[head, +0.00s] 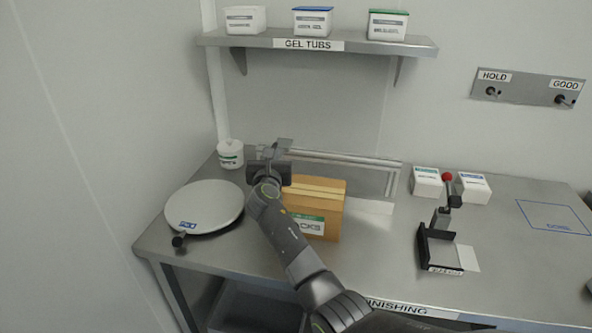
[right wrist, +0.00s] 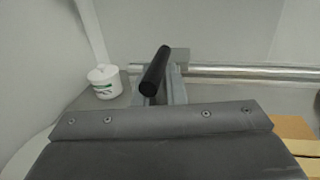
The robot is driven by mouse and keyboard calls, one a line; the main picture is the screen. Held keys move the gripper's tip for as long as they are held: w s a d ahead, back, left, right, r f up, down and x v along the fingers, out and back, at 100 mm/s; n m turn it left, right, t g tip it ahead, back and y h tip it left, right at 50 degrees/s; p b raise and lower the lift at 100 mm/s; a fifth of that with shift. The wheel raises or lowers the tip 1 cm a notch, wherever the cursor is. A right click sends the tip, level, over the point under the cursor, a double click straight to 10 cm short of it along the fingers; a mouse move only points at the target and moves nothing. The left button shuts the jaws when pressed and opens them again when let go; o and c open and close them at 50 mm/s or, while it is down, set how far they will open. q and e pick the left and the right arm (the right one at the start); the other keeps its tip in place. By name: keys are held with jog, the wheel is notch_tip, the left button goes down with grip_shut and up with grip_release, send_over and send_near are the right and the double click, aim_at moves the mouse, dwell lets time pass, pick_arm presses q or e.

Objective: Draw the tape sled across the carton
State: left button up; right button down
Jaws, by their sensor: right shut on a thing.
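The brown carton (head: 328,202) stands on the steel bench, a green-and-white label on its front and a pale strip along its top. Its edge also shows at the right of the right wrist view (right wrist: 292,132). The grey tape sled (head: 284,146) is at the left end of the rail (head: 345,158), left of the carton's top. My right gripper (head: 268,168) is shut on the sled's black handle (right wrist: 155,72). The fingertips are largely hidden by my own wrist. My left gripper is in neither view.
A round turntable (head: 205,203) and a white jar (head: 230,154) are to the left. A shelf (head: 330,46) with tubs hangs above.

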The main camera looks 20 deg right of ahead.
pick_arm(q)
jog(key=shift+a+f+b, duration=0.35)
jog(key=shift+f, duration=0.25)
pick_arm(e)
jog(key=shift+w+a+f, duration=0.1)
jog(key=shift+w+a, duration=0.45)
jog(key=shift+a, duration=0.35)
jog(key=c, duration=1.6)
grip_release()
